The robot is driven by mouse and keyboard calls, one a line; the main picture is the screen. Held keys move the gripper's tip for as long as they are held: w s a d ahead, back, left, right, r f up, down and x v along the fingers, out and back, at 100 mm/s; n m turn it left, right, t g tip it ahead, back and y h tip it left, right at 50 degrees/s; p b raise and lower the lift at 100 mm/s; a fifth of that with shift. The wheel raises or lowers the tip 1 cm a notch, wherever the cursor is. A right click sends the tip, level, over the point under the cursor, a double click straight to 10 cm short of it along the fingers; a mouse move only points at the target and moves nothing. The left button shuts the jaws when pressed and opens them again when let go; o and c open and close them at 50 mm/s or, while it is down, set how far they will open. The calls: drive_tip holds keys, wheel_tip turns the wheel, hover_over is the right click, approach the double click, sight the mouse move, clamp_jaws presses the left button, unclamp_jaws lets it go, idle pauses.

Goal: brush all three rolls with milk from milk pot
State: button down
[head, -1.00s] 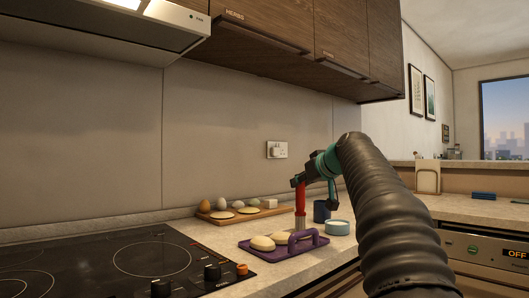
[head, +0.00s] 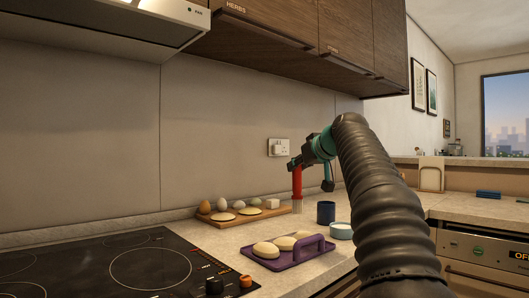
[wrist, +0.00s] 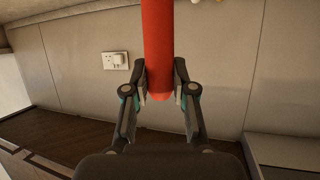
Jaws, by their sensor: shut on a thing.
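Three pale rolls (head: 284,243) lie in a row on a purple tray (head: 270,262) with a raised handle, on the counter right of the hob. My gripper (head: 296,165) is shut on a red-handled brush (head: 297,180), held upright with pale bristles pointing down. The brush is above and behind the tray, apart from the rolls. In the wrist view my gripper (wrist: 160,95) clasps the red handle (wrist: 158,45). A dark blue pot (head: 326,212) stands right of the brush, and a light blue round dish (head: 341,230) stands in front of it. Their contents are hidden.
The black hob (head: 110,275) is at left. Cabinets (head: 290,35) hang above. A wall socket (head: 278,147) is behind my gripper.

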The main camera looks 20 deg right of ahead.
drive_tip(key=shift+r, duration=1.65)
